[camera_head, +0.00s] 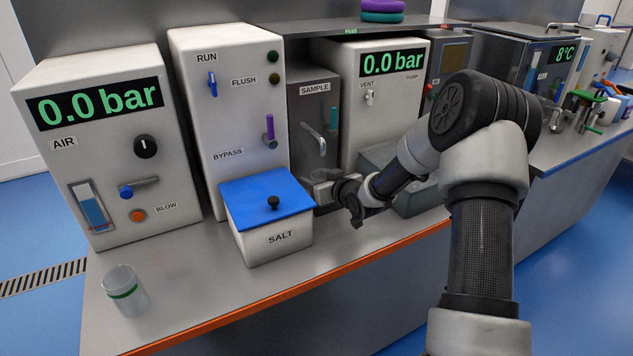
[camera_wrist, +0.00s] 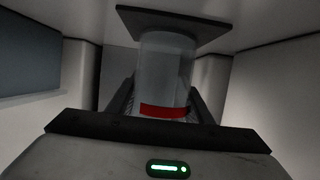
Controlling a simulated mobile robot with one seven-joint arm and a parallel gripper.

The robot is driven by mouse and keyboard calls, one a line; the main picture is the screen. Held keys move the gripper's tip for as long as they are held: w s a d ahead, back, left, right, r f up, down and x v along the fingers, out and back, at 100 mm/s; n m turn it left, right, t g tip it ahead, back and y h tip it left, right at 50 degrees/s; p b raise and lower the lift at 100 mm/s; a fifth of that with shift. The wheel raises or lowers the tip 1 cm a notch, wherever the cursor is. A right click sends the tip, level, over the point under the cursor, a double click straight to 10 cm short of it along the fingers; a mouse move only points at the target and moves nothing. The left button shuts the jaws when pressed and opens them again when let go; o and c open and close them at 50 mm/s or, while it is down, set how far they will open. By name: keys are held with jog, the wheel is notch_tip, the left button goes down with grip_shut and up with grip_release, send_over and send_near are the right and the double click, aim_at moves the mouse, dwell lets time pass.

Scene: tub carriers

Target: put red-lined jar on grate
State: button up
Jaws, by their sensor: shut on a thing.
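The red-lined jar (camera_wrist: 165,65) is a clear, greyish cylinder with a red band, seen in the wrist view. My gripper (camera_wrist: 162,98) is shut on it, with one dark finger on each side near the band. A dark flat plate (camera_wrist: 180,22) shows at the jar's far end; I cannot tell whether they touch or whether this plate is the grate. In the head view my gripper (camera_head: 326,186) is at the foot of the grey SAMPLE unit (camera_head: 313,105), below its tap. My arm's end hides most of that spot, and the jar is not clear there.
The white SALT box (camera_head: 273,241) with a blue lid stands just left of my gripper. A green-lined jar (camera_head: 124,291) stands at the counter's left end. A grey block (camera_head: 404,200) lies behind my forearm.

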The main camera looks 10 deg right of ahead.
jog(key=shift+r, duration=0.1)
jog(key=o, duration=0.7)
jog(key=shift+f, duration=0.2)
jog(key=shift+c, duration=0.2)
jog(key=o, duration=0.4)
jog(key=shift+o, duration=0.2)
jog(key=shift+r, duration=0.15)
jog(key=shift+s+d+r, duration=0.1)
jog(key=shift+r, duration=0.05)
jog(key=p+v, duration=0.2)
jog(key=v, duration=0.9)
jog(key=shift+s, duration=0.3)
jog(key=shift+d+r, duration=0.1)
